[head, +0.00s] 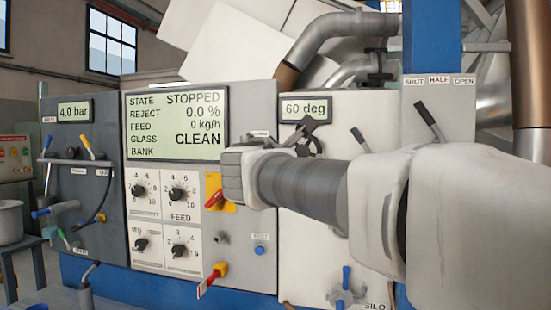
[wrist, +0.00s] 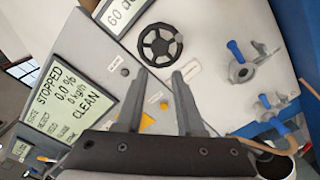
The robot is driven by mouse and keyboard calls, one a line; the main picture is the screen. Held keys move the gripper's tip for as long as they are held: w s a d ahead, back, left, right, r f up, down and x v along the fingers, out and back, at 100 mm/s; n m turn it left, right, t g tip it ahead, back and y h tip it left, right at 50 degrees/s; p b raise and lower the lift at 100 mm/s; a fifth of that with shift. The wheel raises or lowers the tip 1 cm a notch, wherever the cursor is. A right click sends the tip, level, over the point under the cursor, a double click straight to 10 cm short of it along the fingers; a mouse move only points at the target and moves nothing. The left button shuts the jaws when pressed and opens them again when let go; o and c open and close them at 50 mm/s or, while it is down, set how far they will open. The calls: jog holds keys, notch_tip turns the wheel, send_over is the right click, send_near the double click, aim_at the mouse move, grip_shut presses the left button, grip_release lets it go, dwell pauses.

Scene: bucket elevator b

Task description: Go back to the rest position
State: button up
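My gripper (wrist: 160,73) shows in the wrist view with its two grey fingers apart and nothing between them. It is in front of the machine's panel, with the fingertips pointing toward the black handwheel (wrist: 161,45). I cannot tell how far the tips are from the panel. In the head view my pale arm reaches in from the right across the panel, and the wrist hides part of the gripper. The handwheel (head: 309,146) shows just above the arm there.
The display (head: 176,124) reads STOPPED and CLEAN. Knobs (head: 178,194), a red handle on a yellow plate (head: 215,198), a red-yellow lever (head: 211,280) and a black-handled lever (head: 428,118) stick out around my arm. A grey bucket (head: 9,222) stands at far left.

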jog(key=s+d+f+m+g+h+p, duration=0.1)
jog(key=s+d+f+m+g+p, duration=0.55)
jog(key=s+d+f+m, duration=0.6)
jog(key=s+a+f+m+g+y+p, duration=0.1)
jog(key=s+f+m+g+y, duration=0.1)
jog(key=s+f+m, duration=0.3)
jog(key=s+f+m+g+y+p, duration=0.2)
jog(key=s+f+m+g+y, duration=0.1)
jog(key=s, duration=0.9)
jog(key=shift+s+a+f+m+y, duration=0.35)
jog(key=shift+f+m, duration=0.55)
jog(key=shift+m, duration=0.35)
